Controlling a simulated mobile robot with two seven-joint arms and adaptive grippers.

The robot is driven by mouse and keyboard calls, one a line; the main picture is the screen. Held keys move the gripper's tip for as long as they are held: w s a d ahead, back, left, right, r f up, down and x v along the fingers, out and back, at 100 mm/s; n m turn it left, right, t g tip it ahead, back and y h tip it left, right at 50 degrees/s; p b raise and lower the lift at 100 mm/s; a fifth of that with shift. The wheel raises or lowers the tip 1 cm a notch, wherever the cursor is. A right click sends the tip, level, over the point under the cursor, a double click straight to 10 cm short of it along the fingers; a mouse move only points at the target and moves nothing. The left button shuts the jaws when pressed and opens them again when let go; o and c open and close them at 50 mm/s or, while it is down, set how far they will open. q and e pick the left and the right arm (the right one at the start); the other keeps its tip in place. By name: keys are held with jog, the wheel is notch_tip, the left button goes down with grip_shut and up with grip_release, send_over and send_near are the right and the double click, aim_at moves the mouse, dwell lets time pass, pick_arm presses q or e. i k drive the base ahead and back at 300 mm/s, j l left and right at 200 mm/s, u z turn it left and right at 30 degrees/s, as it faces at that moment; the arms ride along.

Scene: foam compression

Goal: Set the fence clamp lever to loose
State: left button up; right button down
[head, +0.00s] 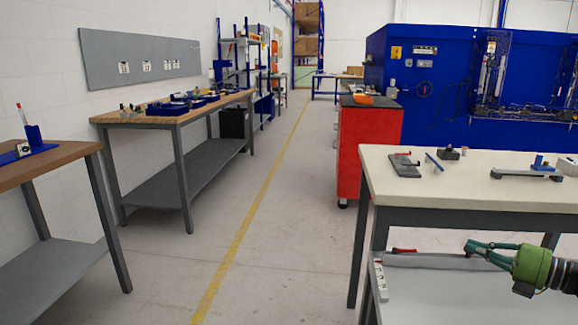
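On the cream-topped bench (465,190) at right, a grey plate (404,168) carries a small red lever-like part. Further right on the same bench lies a long grey rail (520,175) with a blue block (541,163) on it. I cannot tell which small part is the fence clamp lever or how it is set. My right gripper (468,247) is at the lower right, in front of the bench and below its top, with teal fingers pointing left. It is away from the parts on top. Its finger gap is unclear. My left gripper is out of view.
A red cabinet (368,150) stands behind the bench. A power strip (380,280) is by the bench's left legs. Wooden-topped benches (60,158) line the left wall. A wide clear floor aisle with a yellow line (250,212) runs between.

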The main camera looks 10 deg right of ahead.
aim_at(395, 251)
jog(key=k+j, duration=0.1)
jog(key=j, duration=0.2)
jog(key=k+j, duration=0.15)
jog(key=j, duration=0.2)
jog(key=k+j, duration=0.1)
jog(key=j, duration=0.2)
jog(key=k+j, duration=0.15)
jog(key=j, duration=0.2)
